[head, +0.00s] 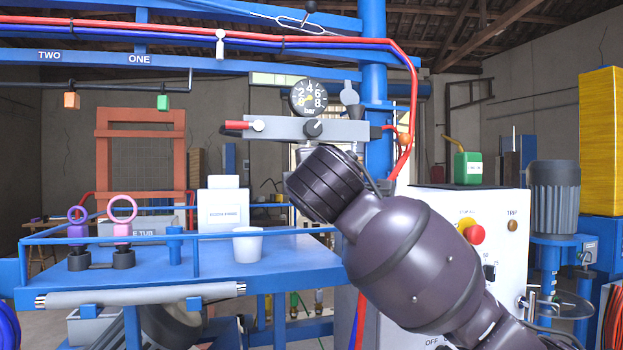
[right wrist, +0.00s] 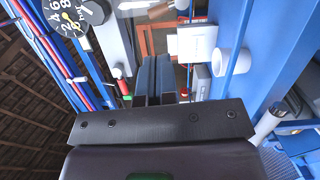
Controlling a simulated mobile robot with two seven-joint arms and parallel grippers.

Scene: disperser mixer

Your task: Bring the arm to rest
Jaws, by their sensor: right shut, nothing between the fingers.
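My right arm (head: 415,262) rises from the lower right in the head view, in front of the white control cabinet. Its black ribbed end (head: 325,185) is below the pressure gauge; the fingers are hidden there. In the right wrist view my right gripper (right wrist: 155,80) has its dark fingers together, with nothing held. The fingers point toward the blue bench area, and no contact shows. My left gripper is in neither view.
A blue bench (head: 150,268) with rails carries a white cup (head: 248,244) and two ringed pins. The pressure gauge (head: 308,97) and grey valve bar (head: 290,129) are just above the arm. The control cabinet (head: 505,245) has a red stop button (head: 474,235).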

